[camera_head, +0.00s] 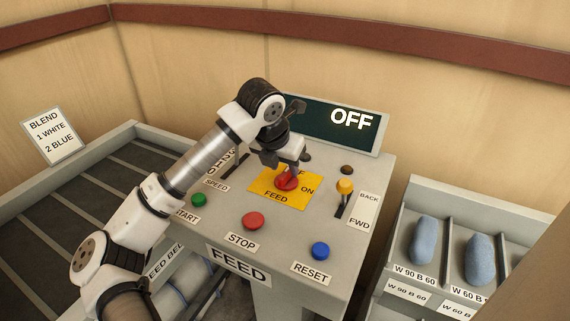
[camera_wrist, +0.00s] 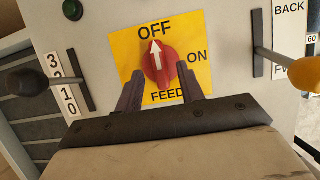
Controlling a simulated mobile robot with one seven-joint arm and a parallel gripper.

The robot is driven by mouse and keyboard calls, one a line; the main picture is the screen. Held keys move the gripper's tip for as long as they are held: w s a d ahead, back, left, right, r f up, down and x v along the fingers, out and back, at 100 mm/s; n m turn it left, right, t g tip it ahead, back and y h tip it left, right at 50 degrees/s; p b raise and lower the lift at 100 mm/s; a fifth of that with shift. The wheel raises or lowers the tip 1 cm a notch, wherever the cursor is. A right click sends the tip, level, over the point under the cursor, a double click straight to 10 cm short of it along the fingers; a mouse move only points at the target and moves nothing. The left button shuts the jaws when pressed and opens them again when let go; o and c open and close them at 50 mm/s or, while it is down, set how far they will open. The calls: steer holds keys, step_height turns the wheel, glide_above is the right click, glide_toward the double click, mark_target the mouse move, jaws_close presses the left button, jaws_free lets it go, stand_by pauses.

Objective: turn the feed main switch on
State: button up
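The feed main switch (camera_head: 287,181) is a red rotary knob on a yellow plate (camera_head: 266,191) marked OFF, ON and FEED. In the wrist view the red knob (camera_wrist: 158,66) has a white arrow that points up at OFF; ON is to its right. My gripper (camera_head: 289,170) is over the knob from above. In the wrist view my gripper (camera_wrist: 160,85) has its two dark fingers apart, one on each side of the knob's lower part. I cannot tell whether the fingers touch it. The display (camera_head: 340,124) behind reads OFF.
The panel also holds a green START button (camera_head: 198,200), a red STOP button (camera_head: 253,221), a blue RESET button (camera_head: 320,250), a speed lever left of the plate and a yellow-knobbed BACK/FWD lever (camera_head: 345,187) right of it. Blue pillows (camera_head: 424,240) lie in a rack at right.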

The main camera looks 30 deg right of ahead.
steer(key=shift+x, duration=1.3)
jaws_close()
